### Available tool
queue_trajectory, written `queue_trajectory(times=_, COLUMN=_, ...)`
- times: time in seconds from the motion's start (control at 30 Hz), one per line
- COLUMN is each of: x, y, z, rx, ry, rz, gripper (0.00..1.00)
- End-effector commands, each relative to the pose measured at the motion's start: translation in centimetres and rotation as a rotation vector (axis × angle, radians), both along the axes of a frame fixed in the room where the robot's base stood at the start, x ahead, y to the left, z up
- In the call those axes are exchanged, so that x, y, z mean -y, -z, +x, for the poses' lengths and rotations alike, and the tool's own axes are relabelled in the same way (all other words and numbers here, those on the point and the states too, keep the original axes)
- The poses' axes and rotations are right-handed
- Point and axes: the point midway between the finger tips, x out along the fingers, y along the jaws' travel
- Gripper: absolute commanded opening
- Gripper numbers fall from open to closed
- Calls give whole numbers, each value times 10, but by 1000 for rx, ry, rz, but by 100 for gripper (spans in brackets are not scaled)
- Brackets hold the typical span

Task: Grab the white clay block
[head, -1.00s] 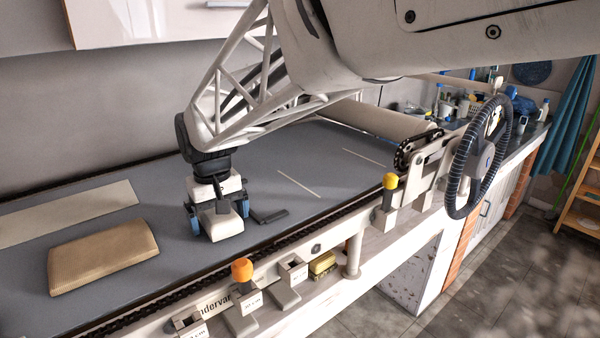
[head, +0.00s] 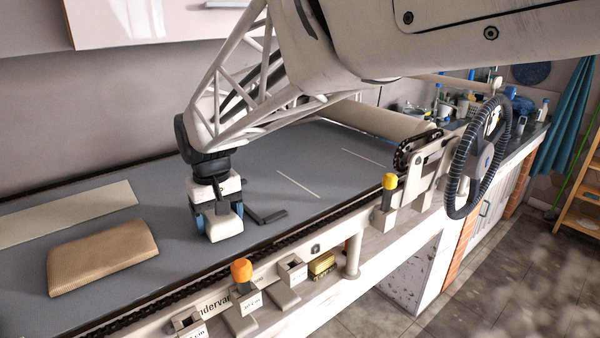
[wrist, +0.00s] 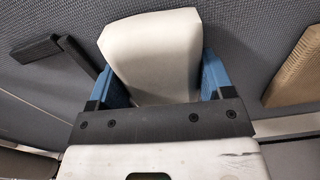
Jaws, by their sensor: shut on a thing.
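The white clay block (head: 224,224) rests on the grey slab-roller bed, directly under my wrist. My gripper (head: 217,220) is around it, with the blue fingers shut against its two sides. In the wrist view the block (wrist: 152,50) sits between the two blue fingers of the gripper (wrist: 163,78), one at its left side and one at its right. The part of the block nearest the palm is hidden behind the dark gripper plate.
A tan ribbed clay slab (head: 102,257) lies left of the block, and a pale flat strip (head: 65,215) lies behind it. A dark angled tool (head: 266,215) lies just right of the block. Knobs (head: 242,269) line the bed's front edge. The roller (head: 375,118) stands at the back right.

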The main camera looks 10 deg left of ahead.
Motion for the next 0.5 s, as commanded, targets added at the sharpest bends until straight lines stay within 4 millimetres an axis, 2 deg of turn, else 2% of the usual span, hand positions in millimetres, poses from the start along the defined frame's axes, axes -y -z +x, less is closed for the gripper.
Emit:
queue_trajectory(times=0.3, x=0, y=-3, z=0, rx=2, ry=0, rz=1, gripper=35)
queue_trajectory(times=0.5, x=0, y=-16, z=0, rx=2, ry=0, rz=1, gripper=35)
